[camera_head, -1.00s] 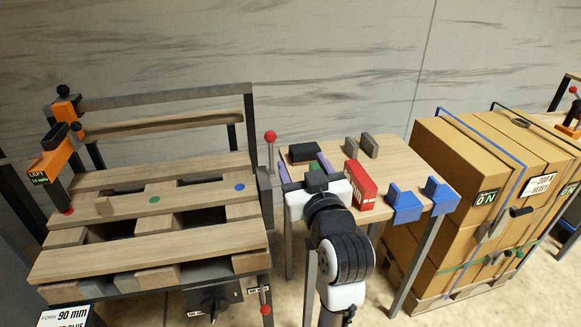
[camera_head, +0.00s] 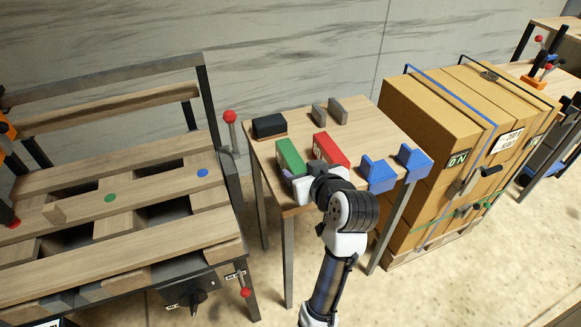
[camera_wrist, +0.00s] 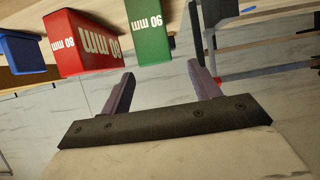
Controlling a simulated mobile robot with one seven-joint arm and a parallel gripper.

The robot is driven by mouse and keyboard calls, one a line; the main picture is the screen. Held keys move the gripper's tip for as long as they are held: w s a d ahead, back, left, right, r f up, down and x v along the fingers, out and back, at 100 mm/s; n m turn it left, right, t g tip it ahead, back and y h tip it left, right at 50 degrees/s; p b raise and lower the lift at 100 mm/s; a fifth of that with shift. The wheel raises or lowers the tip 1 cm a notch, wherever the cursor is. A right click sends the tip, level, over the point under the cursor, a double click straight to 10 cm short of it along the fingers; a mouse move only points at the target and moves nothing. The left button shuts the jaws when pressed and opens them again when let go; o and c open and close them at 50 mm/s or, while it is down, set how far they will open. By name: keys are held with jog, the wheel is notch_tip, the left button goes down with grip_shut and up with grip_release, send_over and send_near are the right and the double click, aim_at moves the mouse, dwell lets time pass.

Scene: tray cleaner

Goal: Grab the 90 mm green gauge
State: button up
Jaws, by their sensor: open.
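The green gauge (camera_head: 290,155) stands on the small wooden table, left of the red gauge (camera_head: 331,150). In the wrist view the green gauge (camera_wrist: 152,30) shows a white "mm" label and lies across the gap between my fingertips, seemingly just ahead of them. My gripper (camera_head: 303,178) is open and empty at the table's front edge, just in front of the green gauge. The two fingers of my gripper (camera_wrist: 160,68) are spread apart in the wrist view. The red gauge (camera_wrist: 82,45) is just left of the left finger there. I cannot tell whether the fingers touch anything.
Two blue blocks (camera_head: 377,174) stand at the table's (camera_head: 292,122) front right. A black block (camera_head: 269,126) and two grey pieces (camera_head: 328,112) are at the back. A slatted pallet bench (camera_head: 110,235) with a red-knobbed lever (camera_head: 230,118) is left; strapped cartons (camera_head: 430,125) are right.

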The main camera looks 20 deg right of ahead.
aim_at(295, 160)
jog(key=x, duration=0.2)
jog(key=p+x, duration=0.1)
jog(key=x, duration=0.4)
jog(key=shift+w+d+r+p, duration=0.1)
jog(key=shift+w+r+p, duration=0.2)
jog(key=shift+p, duration=0.1)
jog(key=shift+c, duration=0.4)
jog(key=c, duration=1.1)
jog(key=shift+c, duration=0.2)
jog(key=shift+r, duration=0.1)
